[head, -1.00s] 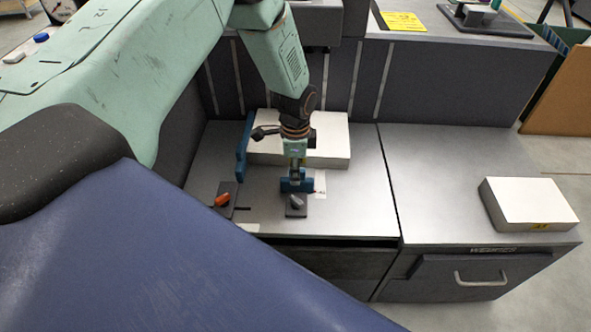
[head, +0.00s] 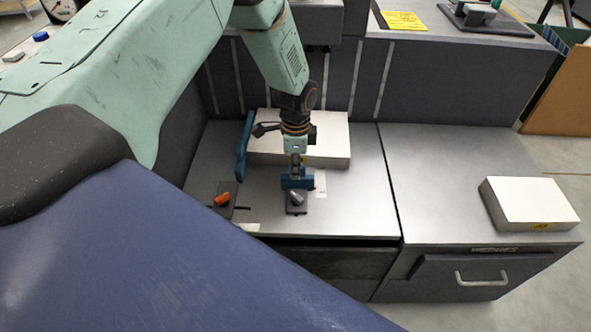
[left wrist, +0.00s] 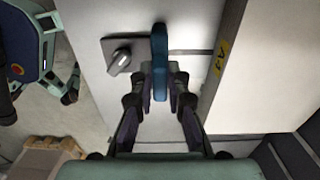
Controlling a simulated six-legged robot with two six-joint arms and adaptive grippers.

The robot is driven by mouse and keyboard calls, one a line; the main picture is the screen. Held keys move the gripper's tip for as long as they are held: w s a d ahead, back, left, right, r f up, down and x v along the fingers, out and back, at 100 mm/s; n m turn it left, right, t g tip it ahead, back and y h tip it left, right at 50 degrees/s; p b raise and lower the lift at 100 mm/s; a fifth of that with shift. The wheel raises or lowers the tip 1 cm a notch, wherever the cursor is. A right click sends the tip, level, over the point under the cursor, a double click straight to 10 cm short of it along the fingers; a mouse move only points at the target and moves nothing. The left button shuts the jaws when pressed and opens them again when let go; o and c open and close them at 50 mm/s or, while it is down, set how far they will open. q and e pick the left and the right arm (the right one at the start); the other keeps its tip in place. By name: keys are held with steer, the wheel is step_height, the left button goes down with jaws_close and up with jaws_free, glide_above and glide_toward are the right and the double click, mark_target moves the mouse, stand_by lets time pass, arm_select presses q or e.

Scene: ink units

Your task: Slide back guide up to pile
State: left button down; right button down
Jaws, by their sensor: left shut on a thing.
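The back guide (head: 297,182) is a blue upright plate on a dark base with a grey lever, on the metal tray. My left gripper (left wrist: 160,88) is shut on its blue plate, with one finger on each side. The guide also shows in the left wrist view (left wrist: 159,45). The pile (head: 325,150) is a white block of paper behind the guide. In the left wrist view the pile (left wrist: 265,70) is at the right with a yellow label, and bare tray separates it from the guide. My right gripper is not in view.
Another white stack (head: 528,203) lies on the right surface. The tray's front edge is close before the back guide.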

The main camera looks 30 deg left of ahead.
arm_select(q)
steer(key=w+a+b, duration=0.1)
steer(key=w, duration=0.1)
steer(key=w+a+b, duration=0.1)
steer(key=w, duration=0.1)
steer(key=w+a+b, duration=0.1)
steer(key=w, duration=0.1)
steer(key=shift+a+f, duration=0.1)
steer(key=shift+a, duration=0.15)
steer(key=shift+w+a+r+b, duration=0.2)
steer(key=shift+w+a+b, duration=0.1)
steer(key=shift+w+b, duration=0.1)
steer(key=c, duration=1.4)
jaws_free()
steer(key=shift+o, duration=0.4)
step_height(320, 180, up, 12)
